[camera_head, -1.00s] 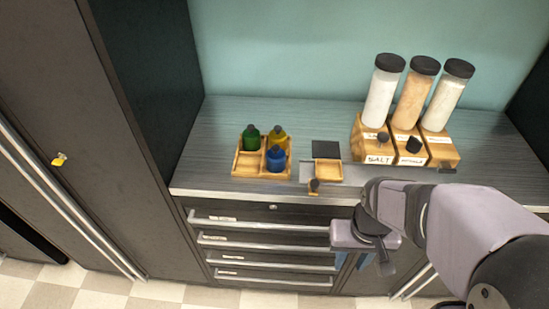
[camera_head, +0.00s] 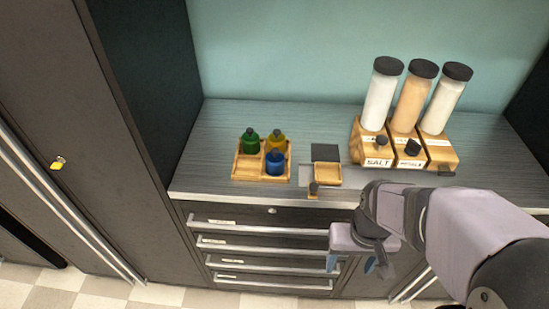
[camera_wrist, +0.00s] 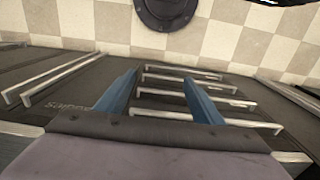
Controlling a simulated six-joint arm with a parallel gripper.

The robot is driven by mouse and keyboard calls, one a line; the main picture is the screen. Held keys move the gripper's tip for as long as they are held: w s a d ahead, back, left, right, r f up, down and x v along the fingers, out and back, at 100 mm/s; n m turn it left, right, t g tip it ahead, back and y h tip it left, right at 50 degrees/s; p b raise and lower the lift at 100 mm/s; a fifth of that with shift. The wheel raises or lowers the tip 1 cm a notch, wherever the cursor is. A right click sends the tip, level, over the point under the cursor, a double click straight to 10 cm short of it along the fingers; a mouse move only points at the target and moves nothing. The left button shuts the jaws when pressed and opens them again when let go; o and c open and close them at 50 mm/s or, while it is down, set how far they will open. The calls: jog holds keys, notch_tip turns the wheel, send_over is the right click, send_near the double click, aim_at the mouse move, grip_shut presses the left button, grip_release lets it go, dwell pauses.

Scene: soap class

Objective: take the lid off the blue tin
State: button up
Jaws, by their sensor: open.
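The blue tin (camera_head: 275,162) stands in the front right compartment of a wooden tray (camera_head: 248,172) on the counter. A small dark knob on top of it appears to be its lid, and it is in place. A green tin (camera_head: 250,142) and a yellow tin (camera_head: 277,141) stand behind it in the same tray. My gripper (camera_head: 358,265) is in front of the drawers, below the counter edge and right of the tray. In the wrist view its blue fingers (camera_wrist: 160,95) are apart with nothing between them; no tin shows there.
A small wooden dish (camera_head: 328,175) with a dark block behind it sits right of the tray. Three tall jars (camera_head: 412,97) on wooden dispensers (camera_head: 405,150) stand at the back right. The counter (camera_head: 220,135) is clear behind the tray. Drawer handles (camera_head: 270,262) jut out near my gripper.

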notch_tip(320, 180, up, 14)
jog(key=n+t+p, duration=0.2)
jog(key=t, duration=0.1)
send_over(275, 151)
jog(key=s, duration=0.2)
jog(key=shift+y, duration=0.3)
jog(key=shift+p+x, duration=1.35)
jog(key=shift+x, duration=2.45)
jog(key=shift+d, duration=0.25)
jog(key=c, duration=1.1)
